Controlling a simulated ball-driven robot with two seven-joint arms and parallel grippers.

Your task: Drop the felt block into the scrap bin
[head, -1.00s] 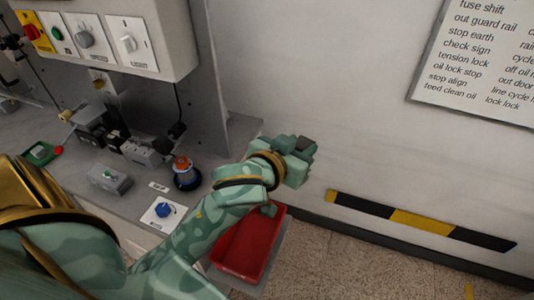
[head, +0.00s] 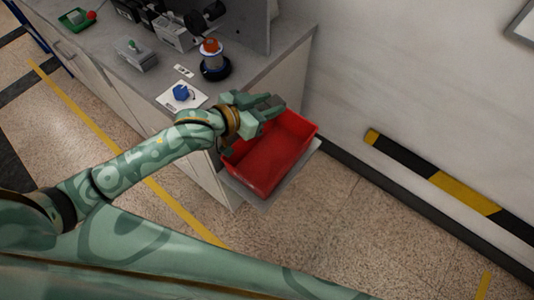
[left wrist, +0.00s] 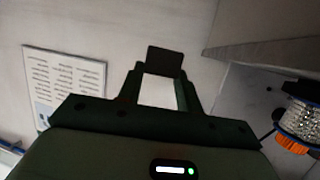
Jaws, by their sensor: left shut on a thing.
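The scrap bin is an open red tray (head: 272,168), beside the end of the bench. It looks empty where I can see inside. My left gripper (head: 268,105) is over the bin's back left edge, its arm coming in from the left. It is shut on the felt block, a small dark grey piece (head: 276,102) at its fingertips. The felt block also shows in the left wrist view (left wrist: 165,62) as a dark square at the tips of the fingers. The fingers hide part of the block. My right gripper is not in view.
The bin rests on a grey ledge (head: 266,203) at the bench end. On the grey bench (head: 130,80) stand an orange-topped beacon (head: 213,62), a blue knob on a white plate (head: 182,94) and a grey switch box (head: 135,55). A wall rises behind, with a striped strip (head: 435,180).

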